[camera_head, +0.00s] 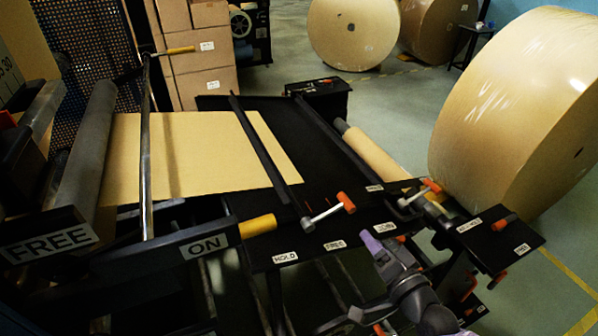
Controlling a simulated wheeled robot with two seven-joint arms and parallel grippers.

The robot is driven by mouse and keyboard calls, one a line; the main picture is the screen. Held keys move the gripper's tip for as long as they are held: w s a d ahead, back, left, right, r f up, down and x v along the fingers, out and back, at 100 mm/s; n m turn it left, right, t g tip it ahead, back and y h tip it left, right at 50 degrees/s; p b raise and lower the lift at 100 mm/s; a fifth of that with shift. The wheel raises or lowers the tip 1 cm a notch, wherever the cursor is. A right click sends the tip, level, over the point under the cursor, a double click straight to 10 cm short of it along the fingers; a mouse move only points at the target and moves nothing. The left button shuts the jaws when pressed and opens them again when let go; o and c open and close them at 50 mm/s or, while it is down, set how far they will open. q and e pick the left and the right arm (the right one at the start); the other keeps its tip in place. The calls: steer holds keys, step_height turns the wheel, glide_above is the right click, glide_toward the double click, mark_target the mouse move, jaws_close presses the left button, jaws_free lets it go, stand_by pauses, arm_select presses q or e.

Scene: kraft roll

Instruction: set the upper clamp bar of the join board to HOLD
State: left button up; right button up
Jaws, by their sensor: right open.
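The join board (222,103) is a black panel with a kraft sheet (200,150) lying over its left part. A black clamp bar (262,150) crosses the sheet's right end, and a second clamp bar (335,142) lies bare to its right. An orange-tipped lever (330,211) at the near end of the first bar points up and right. A HOLD label (285,257) and a blurred label (335,245) sit below it. A second orange-tipped lever (420,192) is further right. My right gripper (373,243), purple-tipped, is open and empty below and between the levers. My left gripper is out of view.
A yellow-handled lever (257,226) beside an ON label (204,247) is left of the board. A FREE label (48,245) is on the machine at left. A large kraft roll (515,110) stands close on the right. Boxes (195,55) stand behind.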

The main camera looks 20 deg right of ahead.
mark_target(348, 205)
steer(key=shift+w+a+r+t+y, duration=0.15)
steer(key=shift+w+a+r, duration=0.1)
steer(key=shift+w+r, duration=0.25)
steer(key=shift+w+a+r+t+y, duration=0.2)
steer(key=shift+w+r, duration=0.2)
steer(key=shift+r, duration=0.2)
steer(key=w, duration=0.2)
steer(key=w+b, duration=0.1)
steer(key=w, duration=0.2)
steer(key=w+a+b, duration=0.1)
steer(key=w, duration=0.1)
steer(key=shift+w+f, duration=0.15)
steer(key=shift+w, duration=0.2)
steer(key=shift+w+a, duration=0.1)
steer(key=shift+w, duration=0.3)
steer(key=shift+c, duration=0.6)
steer(key=c, duration=0.7)
jaws_close()
